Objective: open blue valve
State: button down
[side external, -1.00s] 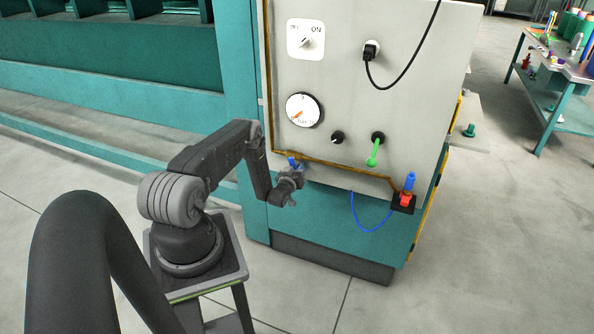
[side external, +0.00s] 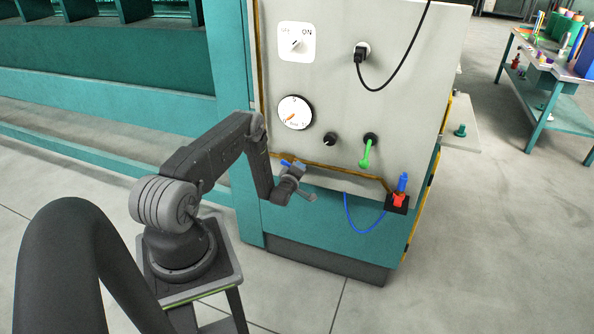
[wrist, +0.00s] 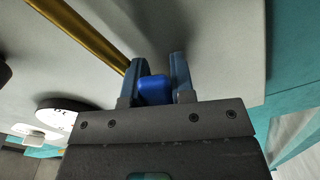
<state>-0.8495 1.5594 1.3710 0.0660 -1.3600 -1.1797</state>
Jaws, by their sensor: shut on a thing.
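The blue valve (wrist: 155,91) shows as a blue block between the two fingers of my gripper (wrist: 160,78) in the wrist view. The fingers are shut on it from both sides. In the side external view, a small bit of blue (side external: 286,163) shows beside my gripper (side external: 291,168), low on the left part of the light grey panel. The gripper and wrist hide most of the valve there, so its handle angle cannot be told.
The panel (side external: 330,85) carries a white ON switch (side external: 296,42), a round gauge (side external: 295,112), a black knob (side external: 329,139), a green handle (side external: 366,153) and a black plug (side external: 361,54). A yellow-brown pipe (side external: 340,170) runs along its lower edge. A blue cable (side external: 362,230) hangs below.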

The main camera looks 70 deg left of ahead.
jog(key=shift+w+d+r+n, duration=0.1)
jog(key=shift+r+n, duration=0.45)
jog(key=shift+n, duration=0.6)
jog(key=shift+w+d+r+n, duration=0.1)
jog(key=shift+r+n, duration=0.45)
jog(key=shift+n, duration=0.6)
jog(key=shift+r, duration=0.1)
jog(key=c, duration=1)
grip_release()
jog(key=shift+o, duration=0.2)
jog(key=shift+s, duration=0.1)
jog(key=v, duration=1.3)
jog(key=shift+s+d, duration=0.25)
